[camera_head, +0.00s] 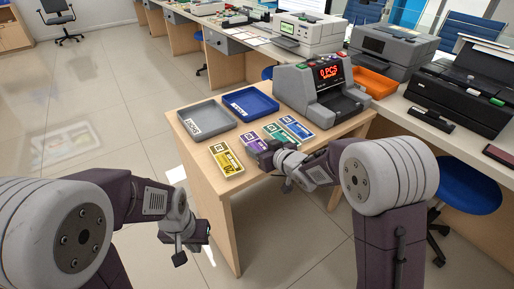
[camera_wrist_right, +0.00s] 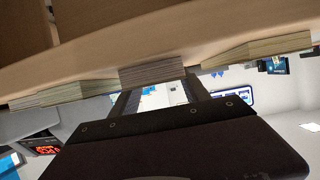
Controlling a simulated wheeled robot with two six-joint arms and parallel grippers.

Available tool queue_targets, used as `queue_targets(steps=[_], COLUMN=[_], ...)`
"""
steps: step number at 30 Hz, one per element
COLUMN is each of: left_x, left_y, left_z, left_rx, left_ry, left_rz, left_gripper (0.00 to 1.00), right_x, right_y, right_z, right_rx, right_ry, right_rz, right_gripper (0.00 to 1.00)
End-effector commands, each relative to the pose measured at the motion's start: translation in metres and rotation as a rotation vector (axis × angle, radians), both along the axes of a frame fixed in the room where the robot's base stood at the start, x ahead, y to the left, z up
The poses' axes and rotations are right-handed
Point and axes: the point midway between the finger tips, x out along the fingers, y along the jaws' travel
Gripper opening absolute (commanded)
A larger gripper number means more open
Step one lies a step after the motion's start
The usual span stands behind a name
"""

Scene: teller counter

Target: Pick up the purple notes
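The purple notes (camera_head: 249,141) lie flat on the small wooden table, between the yellow notes (camera_head: 227,158) and the teal notes (camera_head: 275,133). My right gripper (camera_head: 260,152) is low at their near end and hides part of them. In the right wrist view, a bundle's edge (camera_wrist_right: 152,74) lies at the tips of my two spread fingers; its colour does not show there. The fingers look open, with no clear grip. My left gripper (camera_head: 190,245) hangs left of the table, away from the notes; its finger gap is unclear.
A grey tray (camera_head: 185,130) and a blue tray (camera_head: 229,107) sit behind the notes. Blue notes (camera_head: 296,126) lie right of the teal ones. A counting machine (camera_head: 300,88) stands at the back right. Other bundles flank the middle one in the wrist view.

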Motion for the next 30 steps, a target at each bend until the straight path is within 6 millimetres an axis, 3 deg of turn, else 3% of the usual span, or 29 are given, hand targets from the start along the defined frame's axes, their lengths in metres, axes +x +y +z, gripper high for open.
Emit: queue_targets(steps=[10,17,24,30], left_x=[0.000,0.000,0.000,0.000], left_y=[0.000,0.000,0.000,0.000], left_z=[0.005,0.031,0.073,0.097], left_rx=[0.000,0.000,0.000,0.000], left_ry=[0.000,0.000,0.000,0.000], left_rz=[0.000,0.000,0.000,0.000], left_gripper=[0.00,0.00,0.00,0.00], right_x=[0.000,0.000,0.040,0.066], right_y=[0.000,0.000,-0.046,-0.076], right_z=[0.009,0.051,0.086,0.106], right_rx=[0.000,0.002,-0.001,0.000], right_ry=[-0.002,-0.005,-0.003,-0.001], right_rz=[0.000,0.000,-0.006,-0.003], right_gripper=[0.11,0.11,0.11,0.11])
